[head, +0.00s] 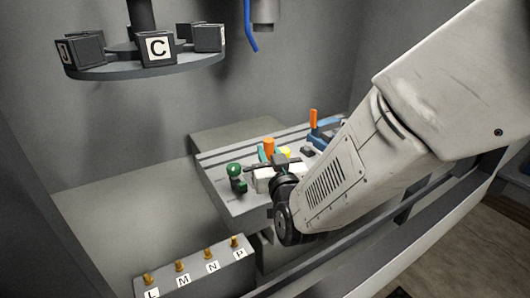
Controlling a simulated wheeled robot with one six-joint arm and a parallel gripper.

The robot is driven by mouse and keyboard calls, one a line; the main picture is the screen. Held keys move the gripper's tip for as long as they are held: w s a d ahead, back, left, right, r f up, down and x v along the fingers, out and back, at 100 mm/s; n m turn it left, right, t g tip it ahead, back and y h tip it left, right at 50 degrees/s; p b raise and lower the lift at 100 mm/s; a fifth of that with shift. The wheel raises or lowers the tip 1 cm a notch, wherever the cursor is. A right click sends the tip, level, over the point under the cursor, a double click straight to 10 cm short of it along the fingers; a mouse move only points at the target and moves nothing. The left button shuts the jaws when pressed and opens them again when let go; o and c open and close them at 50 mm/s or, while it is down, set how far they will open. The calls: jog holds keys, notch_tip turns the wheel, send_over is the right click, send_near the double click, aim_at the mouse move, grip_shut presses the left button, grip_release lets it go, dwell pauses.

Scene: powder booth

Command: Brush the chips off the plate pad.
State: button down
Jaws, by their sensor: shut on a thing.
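My gripper (275,164) is small and dark at the end of my arm, low over the grey slotted table (225,193). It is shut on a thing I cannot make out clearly. A pale block (264,181) lies just below and beside it; I cannot tell if they touch. An orange upright part (268,146) with teal at its foot stands right behind the gripper, with a yellow part (285,152) beside it. I cannot make out the chips or a brush. I cannot tell which surface is the plate pad; my wrist hides part of the table.
A green-knobbed part (235,174) stands at the table's left. A blue clamp with an orange handle (314,122) is at the back right. A carousel with a block marked C (158,48) hangs upper left. A box with pegs marked L, M, N, P (195,272) stands in front.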

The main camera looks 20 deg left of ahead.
aim_at(269, 140)
jog(key=shift+r, duration=0.1)
jog(key=shift+r, duration=3)
jog(key=shift+r, duration=0.1)
jog(key=shift+r, duration=1.4)
jog(key=shift+f, duration=3.75)
jog(key=shift+f, duration=1.05)
jog(key=shift+w+a, duration=0.1)
jog(key=shift+a, duration=0.05)
